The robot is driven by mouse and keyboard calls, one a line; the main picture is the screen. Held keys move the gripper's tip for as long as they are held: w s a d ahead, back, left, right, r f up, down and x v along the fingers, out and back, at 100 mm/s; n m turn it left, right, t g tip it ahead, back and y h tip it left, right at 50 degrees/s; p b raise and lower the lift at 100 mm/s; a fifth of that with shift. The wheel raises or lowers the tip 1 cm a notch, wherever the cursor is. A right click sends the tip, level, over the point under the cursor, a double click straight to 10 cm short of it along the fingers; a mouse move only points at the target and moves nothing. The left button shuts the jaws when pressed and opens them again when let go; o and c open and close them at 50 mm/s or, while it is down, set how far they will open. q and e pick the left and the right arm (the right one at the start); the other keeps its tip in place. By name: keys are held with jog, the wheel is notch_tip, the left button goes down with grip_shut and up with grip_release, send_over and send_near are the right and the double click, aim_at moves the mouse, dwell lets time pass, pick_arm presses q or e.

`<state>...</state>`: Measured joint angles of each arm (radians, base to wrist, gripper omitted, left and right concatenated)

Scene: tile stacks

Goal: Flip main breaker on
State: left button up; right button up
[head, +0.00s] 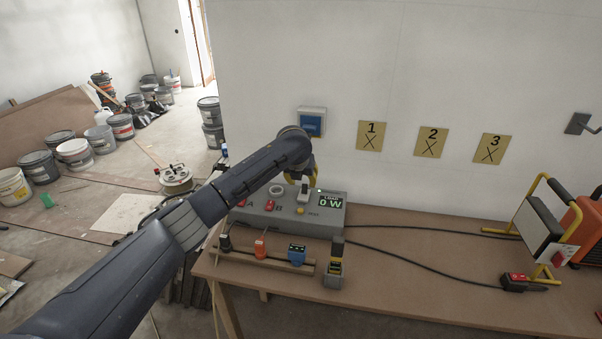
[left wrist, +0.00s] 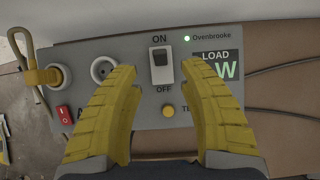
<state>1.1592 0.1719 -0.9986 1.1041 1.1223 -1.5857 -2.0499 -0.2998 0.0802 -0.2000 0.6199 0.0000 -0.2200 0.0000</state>
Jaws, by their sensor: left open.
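A grey power box (head: 330,222) stands at the back of the bench against the wall. Its main breaker (head: 304,194) is a white-framed switch between ON and OFF labels, also in the left wrist view (left wrist: 161,66). There its pale lever lies toward OFF, with a dark gap above. A green lamp (left wrist: 187,38) is lit, and the load display (head: 330,203) reads 0 W. My left gripper (head: 301,177) is open above the box; in the left wrist view its yellow fingers (left wrist: 159,72) stand either side of the breaker, apart from it. My right gripper is out of view.
A yellow test button (left wrist: 168,111), a socket (left wrist: 104,69) and a red switch (left wrist: 64,112) sit near the breaker. A wooden plug rack (head: 265,257) stands in front. A work lamp (head: 540,230) is at right. The bench middle is mostly clear except for cables.

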pick_arm(q)
jog(key=shift+v, duration=2.75)
